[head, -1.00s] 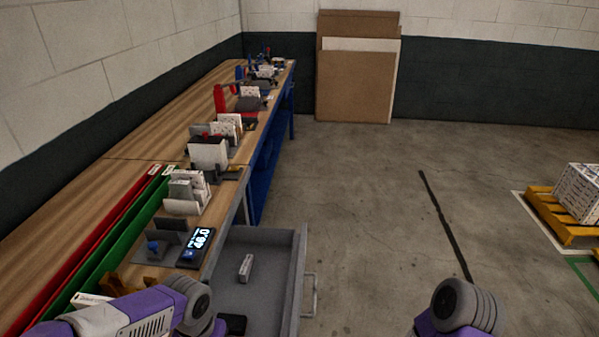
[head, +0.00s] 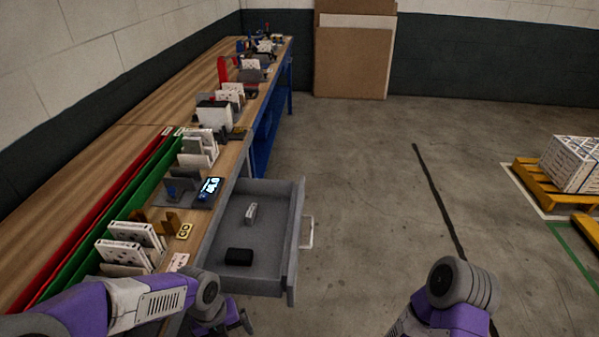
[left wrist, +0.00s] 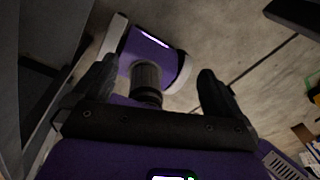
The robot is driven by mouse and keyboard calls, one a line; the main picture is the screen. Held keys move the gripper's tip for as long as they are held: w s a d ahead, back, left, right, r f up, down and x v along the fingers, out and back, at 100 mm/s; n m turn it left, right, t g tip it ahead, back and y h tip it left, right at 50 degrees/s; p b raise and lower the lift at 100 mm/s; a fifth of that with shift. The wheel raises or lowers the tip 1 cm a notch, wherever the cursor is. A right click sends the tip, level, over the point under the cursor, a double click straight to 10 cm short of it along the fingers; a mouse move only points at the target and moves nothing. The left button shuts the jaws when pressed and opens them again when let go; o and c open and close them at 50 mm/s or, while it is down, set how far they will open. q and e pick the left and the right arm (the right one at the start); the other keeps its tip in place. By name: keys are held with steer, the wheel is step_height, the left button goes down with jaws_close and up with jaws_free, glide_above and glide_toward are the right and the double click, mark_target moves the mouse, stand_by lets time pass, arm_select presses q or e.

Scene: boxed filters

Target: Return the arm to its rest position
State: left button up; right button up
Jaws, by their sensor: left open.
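My left arm (head: 150,302), purple and white, comes in at the lower left of the head view, beside the bench front and the open drawer. My left gripper (left wrist: 155,88) shows in the left wrist view with its two dark fingers wide apart and nothing between them. Beyond the fingers are a purple and grey part of my own body and the concrete floor. In the head view only a dark part of this gripper shows low by the drawer's near end. Part of my right arm (head: 458,295) shows at the bottom right; its gripper is out of view.
An open grey drawer (head: 290,245) juts from the wooden bench (head: 95,165), holding a small white box (head: 251,213) and a black object (head: 239,257). White boxes (head: 137,233), a lit display (head: 210,188) and red and green rails stand on the bench. The floor to the right is clear up to yellow pallets (head: 545,185).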

arm_select(q)
steer(key=s+d+f+n+h, duration=0.1)
steer(key=s+d+f+n, duration=0.1)
steer(key=f+n, duration=0.5)
steer(key=s+d+f+n+h, duration=0.1)
steer(key=f+n, duration=0.7)
steer(key=n, duration=0.8)
steer(key=s+d+f+n, duration=0.4)
steer(key=f+n, duration=0.3)
steer(key=n, duration=0.4)
steer(key=shift+f+t+h, duration=0.3)
steer(key=shift+t+h, duration=0.1)
steer(key=shift+d, duration=0.1)
